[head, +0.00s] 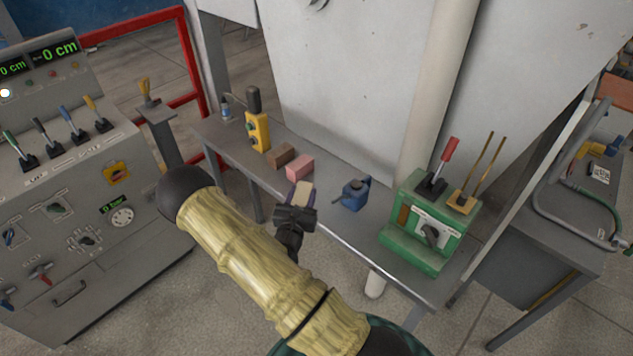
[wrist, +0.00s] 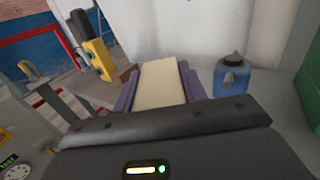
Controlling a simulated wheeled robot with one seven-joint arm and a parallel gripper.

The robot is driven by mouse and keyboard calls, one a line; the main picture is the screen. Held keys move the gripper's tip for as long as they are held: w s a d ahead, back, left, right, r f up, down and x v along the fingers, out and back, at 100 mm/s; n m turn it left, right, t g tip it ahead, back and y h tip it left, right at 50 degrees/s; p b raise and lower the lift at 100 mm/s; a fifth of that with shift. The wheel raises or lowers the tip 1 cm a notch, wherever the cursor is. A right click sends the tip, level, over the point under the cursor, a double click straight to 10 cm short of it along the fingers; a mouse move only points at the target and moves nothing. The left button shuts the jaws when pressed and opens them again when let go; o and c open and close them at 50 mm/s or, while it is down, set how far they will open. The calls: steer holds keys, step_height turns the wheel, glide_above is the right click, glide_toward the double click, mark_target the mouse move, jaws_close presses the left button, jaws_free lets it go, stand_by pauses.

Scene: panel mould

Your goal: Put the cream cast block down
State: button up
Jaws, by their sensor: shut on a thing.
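The cream cast block (head: 304,190) is held between the fingers of my gripper (head: 303,196), over the front part of the narrow grey bench (head: 350,240) in the head view. In the wrist view the cream block (wrist: 161,84) fills the space between the purple fingers of my gripper (wrist: 160,92). The gripper is shut on it. Whether the block's underside touches the bench is hidden.
A pink block (head: 300,167) and a brown block (head: 281,156) sit on the bench to the left, then a yellow control box (head: 257,132). A blue jug (head: 354,194) and a green lever box (head: 425,225) stand to the right. A pale panel (head: 330,80) rises behind.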

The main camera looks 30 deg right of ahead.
steer(key=s+a+f+n+t+y+b, duration=0.2)
steer(key=a+f+y, duration=0.4)
steer(key=f, duration=0.3)
steer(key=s+a+f+n+t+y+b, duration=0.2)
steer(key=a+f+n+y+b, duration=0.2)
steer(key=f, duration=0.6)
steer(key=shift+s+a+n+y, duration=0.3)
steer(key=shift+a+n+y, duration=0.65)
steer(key=shift+a, duration=0.3)
steer(key=shift+a+f, duration=0.1)
steer(key=shift+a, duration=0.05)
